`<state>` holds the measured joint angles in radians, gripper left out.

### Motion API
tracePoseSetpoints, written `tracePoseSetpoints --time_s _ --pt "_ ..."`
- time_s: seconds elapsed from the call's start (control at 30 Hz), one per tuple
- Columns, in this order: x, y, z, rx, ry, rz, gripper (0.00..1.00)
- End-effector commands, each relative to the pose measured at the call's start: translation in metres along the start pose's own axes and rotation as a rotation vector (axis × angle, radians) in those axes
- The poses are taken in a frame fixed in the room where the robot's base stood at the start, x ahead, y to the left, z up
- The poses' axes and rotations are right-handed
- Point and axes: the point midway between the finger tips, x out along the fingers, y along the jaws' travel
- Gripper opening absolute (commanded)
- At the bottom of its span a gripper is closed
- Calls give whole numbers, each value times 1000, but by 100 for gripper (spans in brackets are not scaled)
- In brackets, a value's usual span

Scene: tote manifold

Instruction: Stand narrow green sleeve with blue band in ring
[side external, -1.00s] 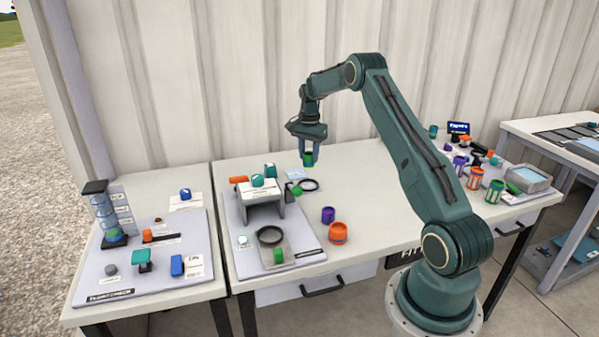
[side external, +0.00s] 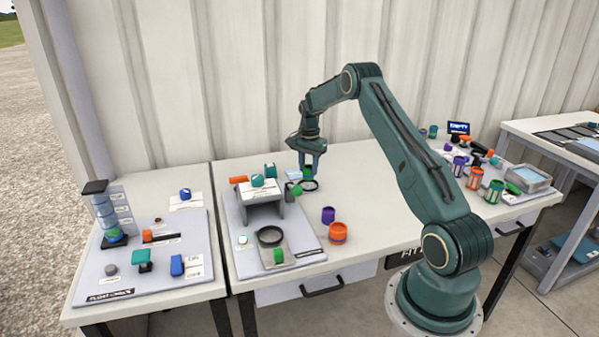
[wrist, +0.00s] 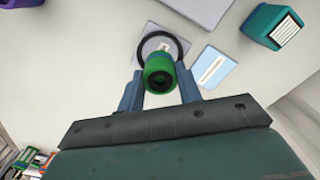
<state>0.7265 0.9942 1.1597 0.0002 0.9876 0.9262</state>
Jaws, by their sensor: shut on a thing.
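My gripper (side external: 309,173) is shut on the narrow green sleeve (side external: 308,171), low over the back middle of the table. In the wrist view, the green sleeve (wrist: 159,73) is between the two fingers, with its open end facing the camera and a blue band at its far end. The dark ring (side external: 310,188) lies on the table right below my gripper. In the wrist view the ring (wrist: 144,43) shows beyond the sleeve, which covers part of its near side. I cannot tell whether the sleeve's lower end is inside the ring or touches the table.
A grey stand (side external: 275,209) with teal pieces on top is left of the ring. A green piece (side external: 296,190) is close to the ring's left. A purple cup (side external: 328,215) and an orange cup (side external: 338,233) stand nearer the front.

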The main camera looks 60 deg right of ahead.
Motion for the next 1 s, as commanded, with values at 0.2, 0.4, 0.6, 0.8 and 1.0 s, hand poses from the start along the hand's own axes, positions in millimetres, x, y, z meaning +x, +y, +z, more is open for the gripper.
tracePoseSetpoints --time_s 0.2,0.4,0.6,0.8,1.0 --pt "13 0 0 0 0 0 8" --pt "23 0 0 0 0 1 8" --pt "28 0 0 0 0 0 8" --pt "30 0 0 0 0 0 8" --pt "30 0 0 0 0 0 37"
